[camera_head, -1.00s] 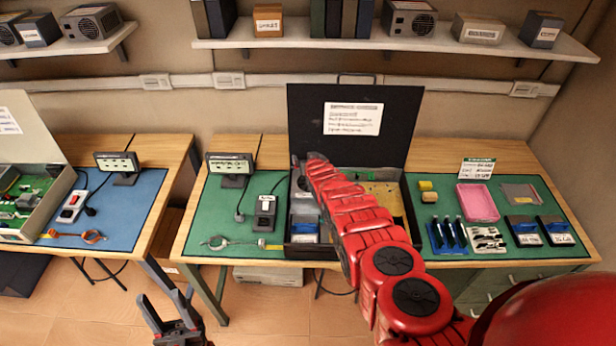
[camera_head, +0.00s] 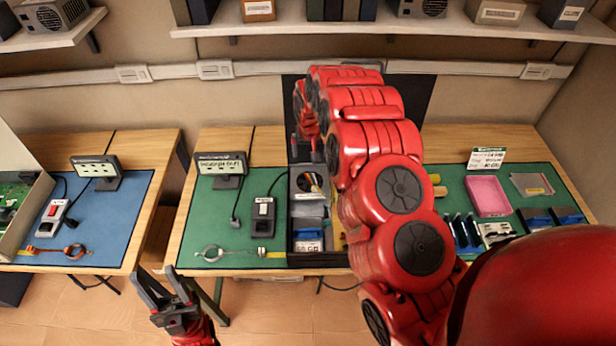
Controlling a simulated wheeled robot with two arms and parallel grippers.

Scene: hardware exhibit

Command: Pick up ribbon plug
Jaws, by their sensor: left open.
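A pale ribbon cable with a loop (camera_head: 210,254) lies on the green mat, and its small whitish plug (camera_head: 261,252) with a yellow tab lies near the front edge, left of the open black case. A second, orange ribbon cable (camera_head: 72,252) lies on the blue mat at the left. My left gripper (camera_head: 160,284) is open and empty, low in front of the tables, in the gap between them. My right arm reaches up across the case; its gripper (camera_head: 306,153) is small and dark above the case's back, and its jaws are unclear.
The open case (camera_head: 320,262) holds several computer parts, partly hidden by my right arm. A power switch box (camera_head: 263,215) and a sign stand (camera_head: 221,166) are behind the cable. A pink tray (camera_head: 488,196) and small parts are at the right. The mat around the cable is mostly clear.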

